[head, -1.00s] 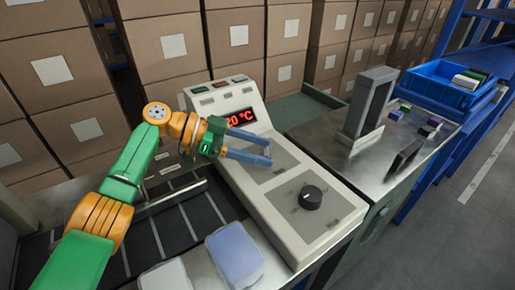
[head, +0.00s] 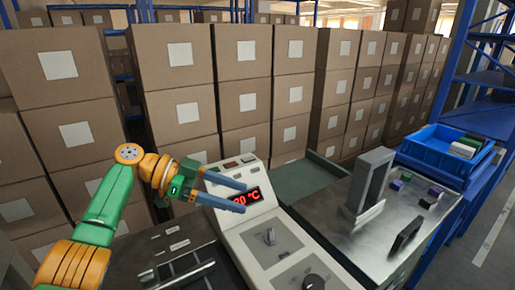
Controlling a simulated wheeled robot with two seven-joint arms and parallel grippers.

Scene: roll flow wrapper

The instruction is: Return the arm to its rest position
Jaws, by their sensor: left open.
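My left arm (head: 108,205) is green and orange and comes in from the left, raised over the machine. My left gripper (head: 250,192) is open and empty, its two grey fingers pointing right. In the picture the fingers overlap the left edge of the red "20 °C" display (head: 247,199) on the white control panel (head: 283,252). I cannot tell how far above the panel they are. My right gripper does not show.
Stacked cardboard boxes (head: 250,103) form a wall behind. Right of the panel, a metal table (head: 335,218) carries a grey upright frame (head: 370,190), a black piece (head: 406,234) and several small blocks. A blue bin (head: 432,160) stands at the back right. Open floor (head: 497,215) lies far right.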

